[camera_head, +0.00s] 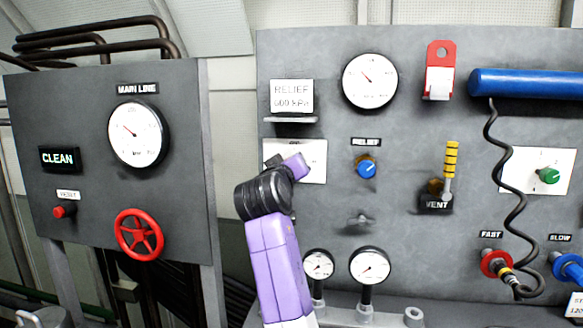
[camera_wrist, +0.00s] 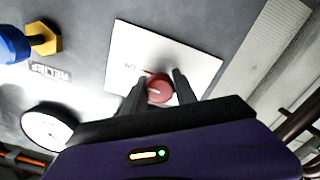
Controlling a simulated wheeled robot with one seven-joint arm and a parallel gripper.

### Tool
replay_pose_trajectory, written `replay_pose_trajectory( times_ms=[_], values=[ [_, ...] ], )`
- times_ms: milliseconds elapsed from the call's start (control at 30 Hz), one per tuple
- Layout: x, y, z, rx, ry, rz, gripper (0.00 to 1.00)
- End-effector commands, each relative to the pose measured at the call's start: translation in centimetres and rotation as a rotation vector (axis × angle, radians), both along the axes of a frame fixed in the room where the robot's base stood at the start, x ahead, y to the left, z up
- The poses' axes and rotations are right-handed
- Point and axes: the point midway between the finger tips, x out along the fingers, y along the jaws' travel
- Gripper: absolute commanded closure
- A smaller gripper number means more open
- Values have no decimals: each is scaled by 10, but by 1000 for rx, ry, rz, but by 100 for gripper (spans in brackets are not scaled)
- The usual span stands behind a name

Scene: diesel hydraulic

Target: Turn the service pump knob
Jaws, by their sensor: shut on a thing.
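A red round knob (camera_wrist: 158,86) with a pale pointer line sits on a white plate (camera_wrist: 200,58) in the wrist view. Part of the plate's lettering shows beside it, but I cannot read it all. My gripper (camera_wrist: 158,92) has one finger on each side of the red knob and is shut on it. In the head view the white plate (camera_head: 318,163) is on the grey panel, left of the blue relief knob. My purple wrist covers the plate's middle there, so the red knob and fingertips are hidden.
The blue relief knob (camera_head: 366,168) is just right of the plate. A small shelf (camera_head: 291,120) with a relief card is above it. Two small gauges (camera_head: 370,266) stand below. A side panel with a red handwheel (camera_head: 139,234) is at left. A green knob (camera_head: 548,175) is far right.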

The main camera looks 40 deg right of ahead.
Motion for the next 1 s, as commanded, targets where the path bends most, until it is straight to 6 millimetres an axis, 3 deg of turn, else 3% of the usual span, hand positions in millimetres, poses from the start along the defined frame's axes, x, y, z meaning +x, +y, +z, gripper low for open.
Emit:
replay_pose_trajectory(
  times_ms=[367, 400, 500, 833, 1000],
  values=[
    [0, 0, -3, 6, 2, 0, 100],
    [0, 0, -3, 6, 2, 0, 58],
    [0, 0, -2, 5, 1, 0, 44],
    [-1, 2, -1, 2, -1, 0, 44],
    [-13, 18, -2, 1, 0, 2, 44]
  ],
)
